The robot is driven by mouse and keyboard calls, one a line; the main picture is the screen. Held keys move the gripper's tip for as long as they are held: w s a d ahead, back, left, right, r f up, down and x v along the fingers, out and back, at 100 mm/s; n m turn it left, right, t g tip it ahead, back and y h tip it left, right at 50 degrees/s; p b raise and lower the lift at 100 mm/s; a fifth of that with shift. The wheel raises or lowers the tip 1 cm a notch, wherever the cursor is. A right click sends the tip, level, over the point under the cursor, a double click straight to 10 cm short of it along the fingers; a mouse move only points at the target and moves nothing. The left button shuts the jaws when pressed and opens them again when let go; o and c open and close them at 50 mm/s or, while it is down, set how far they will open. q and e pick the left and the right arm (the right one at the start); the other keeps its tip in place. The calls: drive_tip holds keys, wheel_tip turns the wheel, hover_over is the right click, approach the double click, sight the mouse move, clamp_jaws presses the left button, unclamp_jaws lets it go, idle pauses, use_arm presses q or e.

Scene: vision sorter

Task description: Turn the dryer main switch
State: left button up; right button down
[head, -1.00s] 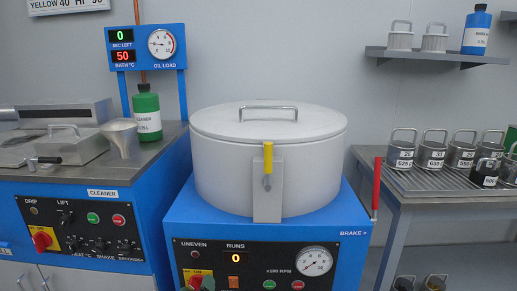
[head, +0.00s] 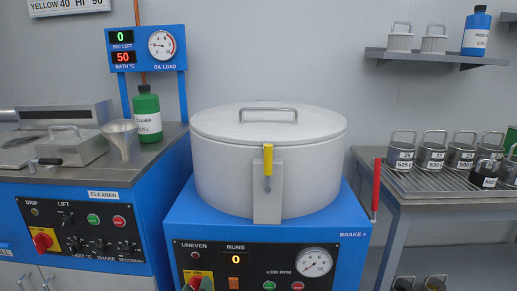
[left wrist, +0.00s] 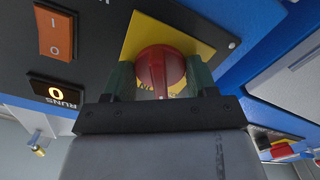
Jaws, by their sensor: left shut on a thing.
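The dryer main switch is a red rotary knob (left wrist: 158,66) on a yellow plate (left wrist: 192,38) of the dryer's black panel. In the left wrist view my left gripper (left wrist: 162,76) has its dark green fingers on both sides of the knob, shut on it. The knob's ridge runs roughly up and down in that picture. Part of the plate's lettering is hidden. In the head view the yellow plate (head: 204,273) shows at the bottom edge, with the gripper tip only partly visible. The dryer (head: 266,165) has its lid closed. My right gripper is not in view.
An orange rocker switch (left wrist: 55,35) and the RUNS display (left wrist: 55,93), reading 0, are beside the knob. The yellow-handled lid latch (head: 268,160) and red brake lever (head: 376,188) stand above the panel. The cleaner machine (head: 85,225) is at the left, a cup rack (head: 450,187) at the right.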

use_arm(q)
drive_tip(key=shift+m+p, duration=0.3)
drive_tip(key=shift+m, duration=1.1)
drive_tip(key=shift+m+p, duration=0.75)
drive_tip(key=shift+m, duration=1.15)
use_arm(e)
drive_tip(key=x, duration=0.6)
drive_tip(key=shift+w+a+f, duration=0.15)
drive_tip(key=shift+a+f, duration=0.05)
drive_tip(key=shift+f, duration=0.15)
use_arm(q)
drive_tip(key=o, duration=0.9)
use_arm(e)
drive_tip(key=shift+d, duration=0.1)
